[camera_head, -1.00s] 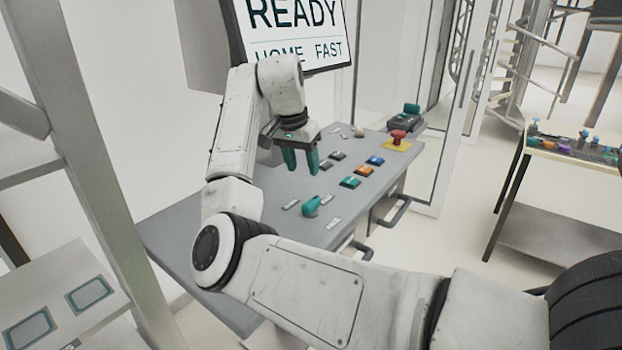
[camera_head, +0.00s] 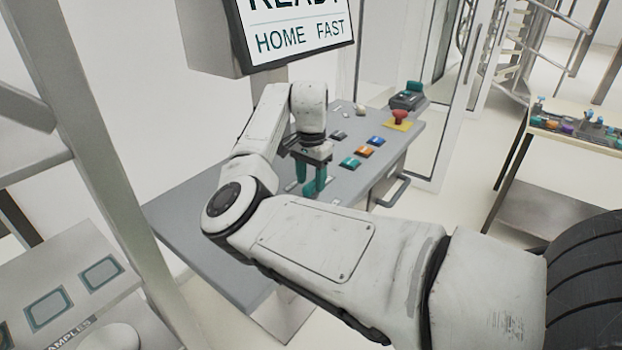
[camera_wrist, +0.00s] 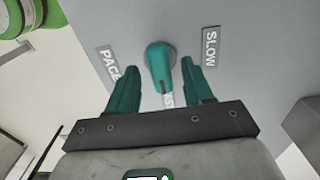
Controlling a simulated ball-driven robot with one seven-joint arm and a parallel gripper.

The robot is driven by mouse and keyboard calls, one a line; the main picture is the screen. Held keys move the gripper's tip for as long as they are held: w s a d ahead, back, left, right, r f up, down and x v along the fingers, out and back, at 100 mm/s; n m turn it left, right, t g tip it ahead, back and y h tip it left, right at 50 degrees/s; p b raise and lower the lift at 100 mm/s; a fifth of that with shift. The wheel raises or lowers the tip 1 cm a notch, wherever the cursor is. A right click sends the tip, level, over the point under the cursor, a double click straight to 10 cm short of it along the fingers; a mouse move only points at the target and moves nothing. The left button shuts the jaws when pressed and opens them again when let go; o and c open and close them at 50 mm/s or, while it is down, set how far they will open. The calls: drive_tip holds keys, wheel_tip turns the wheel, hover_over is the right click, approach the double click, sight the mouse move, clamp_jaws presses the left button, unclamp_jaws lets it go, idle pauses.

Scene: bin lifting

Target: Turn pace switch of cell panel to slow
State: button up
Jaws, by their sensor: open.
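The pace switch (camera_wrist: 160,66) is a teal rotary handle on the grey cell panel (camera_head: 200,220). In the wrist view its handle lies between the two teal fingers of my gripper (camera_wrist: 162,80), with a gap on each side. A PACE label (camera_wrist: 109,65) is left of the switch and a SLOW label (camera_wrist: 210,47) is right of it. A third label, partly hidden, lies below the handle's tip, which points that way. In the head view my open gripper (camera_head: 312,180) is low over the panel and hides the switch. The screen (camera_head: 295,30) reads HOME FAST.
Several coloured buttons (camera_head: 362,151) and a red emergency stop (camera_head: 400,117) on a yellow base sit farther back on the panel. Handles (camera_head: 395,188) stick out at its right edge. A grey post (camera_head: 95,170) stands at the left. A side table (camera_head: 575,150) is at the right.

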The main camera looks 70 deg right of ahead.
drive_tip(key=shift+f, duration=0.6)
clamp_jaws()
